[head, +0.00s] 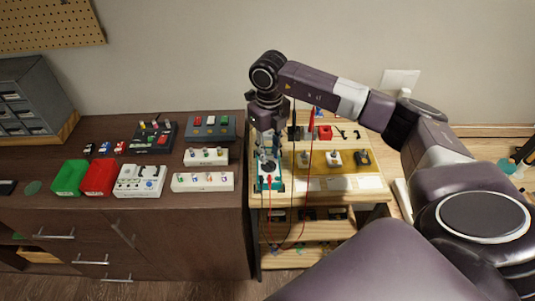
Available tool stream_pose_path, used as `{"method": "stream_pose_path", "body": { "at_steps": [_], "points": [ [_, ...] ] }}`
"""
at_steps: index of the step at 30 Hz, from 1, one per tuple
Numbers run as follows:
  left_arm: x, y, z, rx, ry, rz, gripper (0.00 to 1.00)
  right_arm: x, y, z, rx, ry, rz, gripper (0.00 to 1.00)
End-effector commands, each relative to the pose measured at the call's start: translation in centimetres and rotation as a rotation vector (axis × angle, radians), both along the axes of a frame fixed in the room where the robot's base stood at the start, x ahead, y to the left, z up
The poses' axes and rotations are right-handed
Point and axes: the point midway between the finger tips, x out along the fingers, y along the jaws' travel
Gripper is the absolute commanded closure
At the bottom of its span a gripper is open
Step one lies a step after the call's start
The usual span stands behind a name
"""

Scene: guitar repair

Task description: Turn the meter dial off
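The meter (262,183) is a small teal-edged device near the left front edge of the light wooden bench. A dark round dial shows on its face, but its setting is too small to read. Red leads run from the meter down past the bench's front. My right gripper (268,155) points straight down directly over the meter. Its fingers are close to the dial and hide the meter's upper part. I cannot tell whether they touch the dial or how far apart they are. My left gripper is out of view.
A yellow-brown tray (335,161) with several small knobbed devices lies right of the meter. The dark cabinet (215,215) at left carries pedals, a green box (70,177) and a red box (99,177).

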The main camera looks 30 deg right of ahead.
Motion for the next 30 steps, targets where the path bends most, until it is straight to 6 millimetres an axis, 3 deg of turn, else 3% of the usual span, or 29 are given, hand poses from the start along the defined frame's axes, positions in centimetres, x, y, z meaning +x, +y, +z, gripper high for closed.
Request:
{"method": "stream_pose_path", "body": {
  "at_steps": [2,5,12,16,24,30],
  "points": [
    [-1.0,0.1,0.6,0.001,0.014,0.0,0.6,-0.1,0.1,-1.1,0.002,0.003,0.0,0.74],
    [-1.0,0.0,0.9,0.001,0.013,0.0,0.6,0.0,0.1,-2.2,0.002,0.001,0.0,0.74],
    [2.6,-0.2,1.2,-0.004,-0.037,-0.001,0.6,0.0,0.1,-3.3,0.003,-0.001,0.002,0.74],
    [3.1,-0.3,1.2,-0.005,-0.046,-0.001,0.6,0.0,0.1,-3.3,0.003,-0.001,0.002,0.74],
    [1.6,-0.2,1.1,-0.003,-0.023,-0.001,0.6,0.0,0.1,-3.2,0.003,-0.001,0.002,1.0],
    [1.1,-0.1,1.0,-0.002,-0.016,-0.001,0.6,0.0,0.1,-3.2,0.003,-0.002,0.001,1.0]
  ]
}}
